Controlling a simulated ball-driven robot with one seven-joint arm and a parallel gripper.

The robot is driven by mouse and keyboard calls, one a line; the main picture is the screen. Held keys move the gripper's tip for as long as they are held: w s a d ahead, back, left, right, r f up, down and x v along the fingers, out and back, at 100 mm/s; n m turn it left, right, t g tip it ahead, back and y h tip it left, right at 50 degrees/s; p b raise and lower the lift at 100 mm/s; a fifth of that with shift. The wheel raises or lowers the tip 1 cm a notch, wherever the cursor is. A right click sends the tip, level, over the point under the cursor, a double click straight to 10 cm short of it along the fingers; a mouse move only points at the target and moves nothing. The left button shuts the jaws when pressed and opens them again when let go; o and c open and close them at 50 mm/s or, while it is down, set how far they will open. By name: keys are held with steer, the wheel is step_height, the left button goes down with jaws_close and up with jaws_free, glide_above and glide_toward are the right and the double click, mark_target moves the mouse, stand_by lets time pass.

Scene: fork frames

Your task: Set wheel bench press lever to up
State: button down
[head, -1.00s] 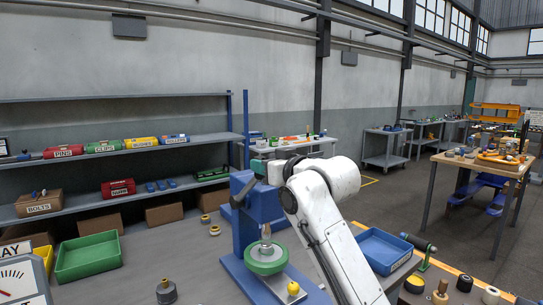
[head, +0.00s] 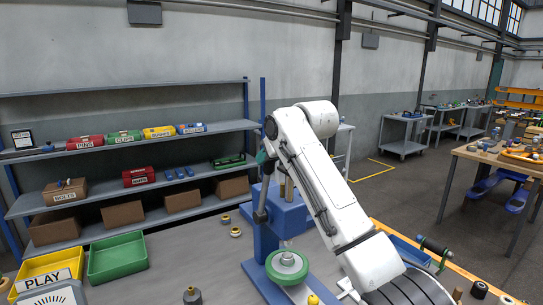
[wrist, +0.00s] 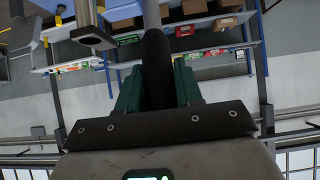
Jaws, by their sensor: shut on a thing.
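The blue wheel bench press (head: 290,215) stands on the workbench, with a green wheel (head: 287,266) on its base. Its lever (head: 264,192) is a grey rod at the press's left side, rising steeply, nearly upright, from a dark pivot. My gripper (head: 264,157) is at the lever's top end, partly hidden behind my white arm. In the wrist view the green fingers of my gripper (wrist: 158,88) are closed around the lever's dark grip (wrist: 157,62), one on each side. The grey rod runs away from the grip.
A shelf (head: 130,149) with labelled bins stands behind. A blue tray (head: 412,252) is right of my arm. Small knobs lie near the press.

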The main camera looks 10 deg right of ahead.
steer(key=shift+w+a+r, duration=0.15)
steer(key=shift+w, duration=0.25)
steer(key=shift+r, duration=0.1)
steer(key=shift+r, duration=0.1)
steer(key=c, duration=1.2)
jaws_free()
steer(key=shift+o, duration=1)
steer(key=shift+w+a, duration=0.1)
steer(key=shift+w, duration=0.1)
steer(key=shift+o, duration=0.9)
steer(key=shift+f, duration=0.2)
steer(key=shift+s, duration=0.1)
